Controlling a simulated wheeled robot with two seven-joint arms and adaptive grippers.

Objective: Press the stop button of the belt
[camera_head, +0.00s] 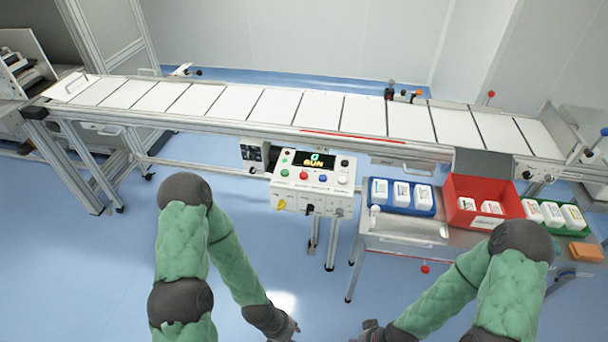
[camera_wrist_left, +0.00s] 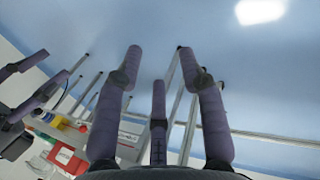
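The control box (camera_head: 312,200) stands on a post in front of the conveyor belt (camera_head: 275,106). Its display (camera_head: 314,160) reads RUN in yellow below a green 0. A red button (camera_head: 303,175) sits on the panel between a green button (camera_head: 284,172) and a blue one (camera_head: 322,177); labels are too small to read. My left gripper (camera_head: 290,332) is low, below and apart from the box. In the left wrist view its fingers (camera_wrist_left: 158,62) are spread and empty. My right gripper (camera_head: 362,328) is low to the right; its fingers look spread in the left wrist view (camera_wrist_left: 56,62).
A metal side table (camera_head: 405,228) right of the box carries a blue tray (camera_head: 420,210), a red bin (camera_head: 460,220) and a green tray (camera_head: 575,228), all with white bottles. Blue floor lies open between my arms and the box. An orange block (camera_head: 586,252) lies at the right.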

